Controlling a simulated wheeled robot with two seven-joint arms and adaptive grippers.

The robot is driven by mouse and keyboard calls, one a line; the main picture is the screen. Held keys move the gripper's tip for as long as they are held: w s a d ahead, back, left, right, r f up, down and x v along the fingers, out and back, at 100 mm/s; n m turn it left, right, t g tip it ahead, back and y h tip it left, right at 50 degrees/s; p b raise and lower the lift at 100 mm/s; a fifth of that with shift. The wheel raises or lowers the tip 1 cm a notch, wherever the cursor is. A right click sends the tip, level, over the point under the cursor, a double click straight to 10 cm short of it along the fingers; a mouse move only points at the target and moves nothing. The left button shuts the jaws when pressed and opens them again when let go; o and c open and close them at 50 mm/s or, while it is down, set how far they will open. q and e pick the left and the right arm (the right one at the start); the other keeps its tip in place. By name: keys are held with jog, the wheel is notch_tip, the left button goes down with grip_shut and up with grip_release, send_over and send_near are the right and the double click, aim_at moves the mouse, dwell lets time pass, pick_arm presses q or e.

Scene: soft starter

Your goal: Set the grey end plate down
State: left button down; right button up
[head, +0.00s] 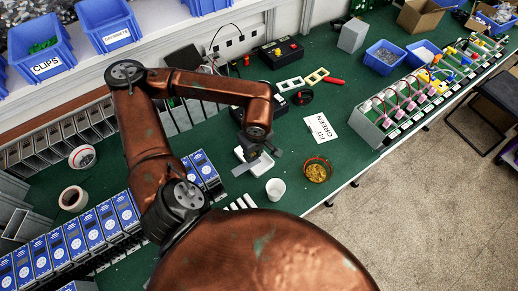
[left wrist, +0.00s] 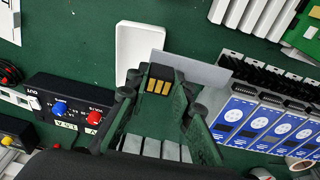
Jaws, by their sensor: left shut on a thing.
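My left gripper (head: 252,155) reaches down over the green bench at the end of the copper-coloured arm. In the left wrist view its dark green fingers (left wrist: 160,85) are shut on the grey end plate (left wrist: 205,72), a thin flat light-grey piece. The plate sticks out towards the row of blue units; it shows small in the head view (head: 241,170). A white tray (left wrist: 138,45) lies beside the fingers and plate. I cannot tell the plate's height above the bench. My right gripper is not in view.
Blue-fronted units (head: 75,238) stand in a row at left. A black box with red and blue knobs (left wrist: 70,108) stands near the gripper. Green bench between these is clear.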

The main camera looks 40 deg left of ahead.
pick_arm(q)
jog(key=w+a+f, duration=0.1)
jog(key=w+f, duration=0.2)
jog(key=w+a+f+p, duration=0.1)
jog(key=w+f, duration=0.2)
jog(key=f, duration=0.1)
jog(key=w+a+f+p, duration=0.1)
jog(key=w+a+f, duration=0.1)
jog(key=w+f, duration=0.1)
jog(key=shift+w+f, duration=0.3)
jog(key=shift+f, duration=0.4)
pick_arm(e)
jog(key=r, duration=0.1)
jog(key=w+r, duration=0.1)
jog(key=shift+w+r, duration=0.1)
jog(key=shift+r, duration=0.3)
pick_arm(q)
jog(key=shift+f, duration=0.1)
jog(key=shift+f, duration=0.25)
jog(key=c, duration=1.7)
grip_release()
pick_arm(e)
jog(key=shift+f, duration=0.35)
